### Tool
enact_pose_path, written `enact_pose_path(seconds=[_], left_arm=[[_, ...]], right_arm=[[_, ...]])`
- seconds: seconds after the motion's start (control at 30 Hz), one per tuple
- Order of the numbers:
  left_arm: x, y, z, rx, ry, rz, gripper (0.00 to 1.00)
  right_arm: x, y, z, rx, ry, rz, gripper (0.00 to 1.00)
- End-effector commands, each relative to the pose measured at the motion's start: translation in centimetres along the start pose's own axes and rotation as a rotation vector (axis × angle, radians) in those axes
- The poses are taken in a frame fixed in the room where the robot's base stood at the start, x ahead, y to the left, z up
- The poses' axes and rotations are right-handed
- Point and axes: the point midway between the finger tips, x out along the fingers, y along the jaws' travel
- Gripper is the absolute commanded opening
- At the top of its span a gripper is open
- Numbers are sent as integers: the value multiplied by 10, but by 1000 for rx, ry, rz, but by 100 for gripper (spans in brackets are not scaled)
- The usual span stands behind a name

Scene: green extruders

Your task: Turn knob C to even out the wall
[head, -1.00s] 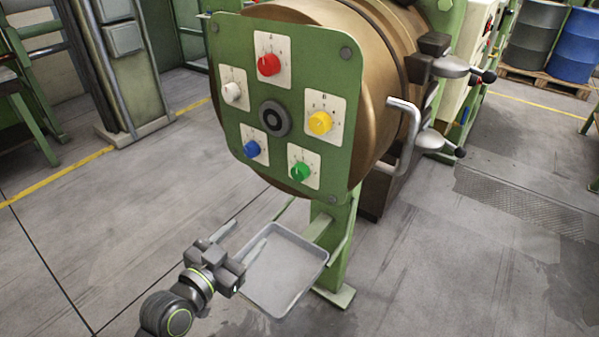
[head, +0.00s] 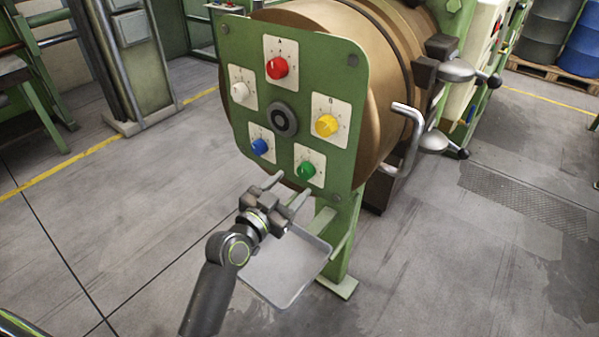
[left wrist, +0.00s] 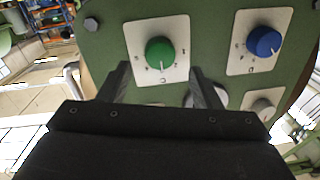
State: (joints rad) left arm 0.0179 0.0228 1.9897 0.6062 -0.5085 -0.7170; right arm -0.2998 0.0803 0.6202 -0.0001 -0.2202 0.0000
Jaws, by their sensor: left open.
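The green panel (head: 330,80) on the end of the bronze drum carries several coloured knobs on white plates. The green knob (head: 306,169) is at the lower right of the panel; the letter on its plate is too small to read surely. It also shows in the left wrist view (left wrist: 160,53), with a pale pointer line. My left gripper (head: 287,188) is open and empty, just below and in front of the green knob. In the left wrist view its fingers (left wrist: 160,72) stand apart on either side of that knob's plate, not closed on the knob. My right gripper is out of view.
Red (head: 277,68), yellow (head: 327,125), blue (head: 261,146) and white (head: 239,92) knobs surround a dark central hub (head: 281,119). A grey tray (head: 285,268) lies below the panel. A bent handle (head: 408,140) sticks out at the right.

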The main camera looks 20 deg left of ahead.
Motion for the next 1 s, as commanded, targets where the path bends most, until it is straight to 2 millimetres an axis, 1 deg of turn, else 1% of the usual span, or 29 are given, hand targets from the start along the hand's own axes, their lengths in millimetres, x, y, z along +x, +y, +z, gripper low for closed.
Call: enact_pose_path(seconds=[0.03, 0.1, 0.3, 0.43, 0.7, 0.73, 0.77, 1.0], left_arm=[[9, 0, -3, -1, 0, 1, 58], [20, 0, -2, -1, 0, 1, 58], [39, 0, -1, -1, 0, 0, 58], [44, 0, 0, 0, -1, 0, 58], [45, 0, 0, 0, 0, 0, 58], [45, 0, 0, 0, 0, 0, 57], [45, 0, 0, 0, 0, 0, 53], [45, 0, 0, 0, 0, 0, 22]], right_arm=[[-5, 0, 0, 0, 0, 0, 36], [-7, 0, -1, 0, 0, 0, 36], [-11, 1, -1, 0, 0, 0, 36], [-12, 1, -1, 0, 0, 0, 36], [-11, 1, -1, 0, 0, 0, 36], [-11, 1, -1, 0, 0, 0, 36], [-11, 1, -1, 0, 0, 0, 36], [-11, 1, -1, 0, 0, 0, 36]])
